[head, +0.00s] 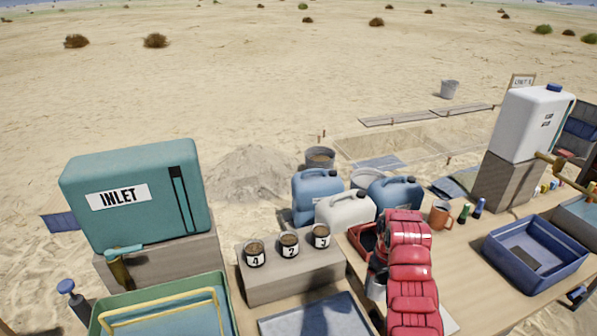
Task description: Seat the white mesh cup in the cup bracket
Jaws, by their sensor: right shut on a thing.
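My right arm comes up from the bottom edge, right of the middle. Its red padded links cover much of my right gripper (377,284), which points down over the table beside a red tray (361,238). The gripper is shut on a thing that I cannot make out. I cannot pick out the white mesh cup or the cup bracket; either may be hidden behind the arm. Three dark-topped cups labelled 4 (255,254), 2 (289,245) and 3 (320,236) stand on a block (293,277) left of the gripper. My left gripper is not in view.
Blue jugs (317,190) and a white jug (345,212) stand behind the gripper. A teal INLET tank (140,205) and green-rimmed basin (228,300) are left. An orange mug (440,214), bottles and a blue bin (548,275) are right. Bare tabletop lies before the bin.

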